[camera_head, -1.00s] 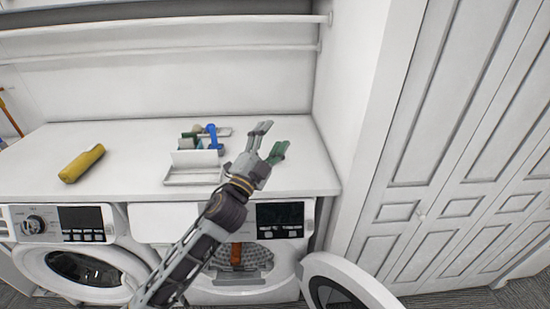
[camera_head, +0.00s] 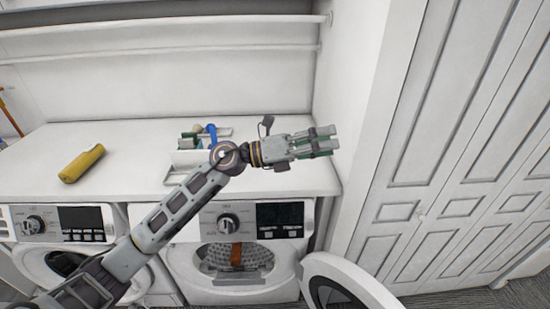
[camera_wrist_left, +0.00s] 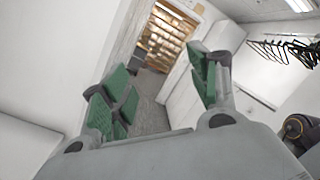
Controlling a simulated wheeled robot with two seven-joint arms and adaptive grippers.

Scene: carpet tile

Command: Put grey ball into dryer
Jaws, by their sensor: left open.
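The dryer (camera_head: 262,297) is the right-hand machine under the counter. Its round door (camera_head: 372,288) stands open to the right and its drum (camera_head: 243,258) shows. My left gripper (camera_head: 328,141) is above the right end of the counter, higher than the dryer and pointing right. Its green-padded fingers are apart, and in the left wrist view (camera_wrist_left: 160,100) nothing is between them. I cannot make out a grey ball for certain. A small roundish greyish thing (camera_head: 198,127) shows among the items on the counter, partly hidden. My right gripper is not in view.
The white counter (camera_head: 125,160) holds a yellow cylinder (camera_head: 82,163) at left and a blue item (camera_head: 211,134) among small things behind my arm. A second washing machine (camera_head: 35,255) is at left. White panelled doors (camera_head: 440,150) stand at right.

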